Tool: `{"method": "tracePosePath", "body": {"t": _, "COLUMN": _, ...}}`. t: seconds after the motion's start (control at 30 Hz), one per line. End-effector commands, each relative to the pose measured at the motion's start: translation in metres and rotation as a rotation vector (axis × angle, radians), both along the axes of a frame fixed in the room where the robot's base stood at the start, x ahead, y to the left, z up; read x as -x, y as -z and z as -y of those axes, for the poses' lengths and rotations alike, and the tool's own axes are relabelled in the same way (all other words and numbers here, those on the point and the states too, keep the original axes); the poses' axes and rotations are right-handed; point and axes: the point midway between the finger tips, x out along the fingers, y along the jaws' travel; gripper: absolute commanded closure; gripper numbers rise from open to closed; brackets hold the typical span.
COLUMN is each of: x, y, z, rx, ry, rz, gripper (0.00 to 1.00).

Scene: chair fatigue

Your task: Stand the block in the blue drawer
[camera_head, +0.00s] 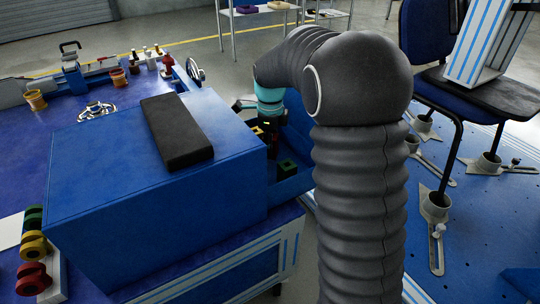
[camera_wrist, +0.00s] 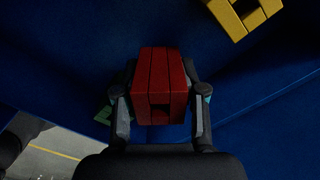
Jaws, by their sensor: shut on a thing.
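In the wrist view a red block (camera_wrist: 158,68) with grooves and a square hole in its near end sits between the two fingers of my gripper (camera_wrist: 160,92). The gripper is shut on it. Blue drawer surfaces lie around and behind the block. In the head view the blue drawer (camera_head: 303,183) is pulled out from the right side of a blue cabinet (camera_head: 90,165). My gripper (camera_head: 264,128) is at the drawer, partly hidden by the cabinet and my arm. I cannot tell whether the red block touches the drawer floor.
A green block (camera_head: 287,168) sits in the drawer's near part. A yellow block (camera_wrist: 243,12) shows in the wrist view's upper right. A black slab (camera_head: 177,132) lies on the cabinet. A blue chair (camera_head: 437,55) stands at right; clamps and small parts are on the bench.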

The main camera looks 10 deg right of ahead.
Motion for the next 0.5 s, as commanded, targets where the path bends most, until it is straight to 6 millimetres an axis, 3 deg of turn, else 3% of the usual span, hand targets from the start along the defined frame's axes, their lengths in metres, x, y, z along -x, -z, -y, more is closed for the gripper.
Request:
{"method": "tracePosePath", "body": {"t": 0.27, "x": 0.0, "y": 0.032, "z": -0.001, "rx": 0.0, "ry": -0.002, "rz": 0.0, "gripper": 1.0}}
{"method": "tracePosePath", "body": {"t": 0.5, "x": 0.0, "y": 0.034, "z": -0.001, "rx": 0.0, "ry": -0.002, "rz": 0.002, "gripper": 1.0}}
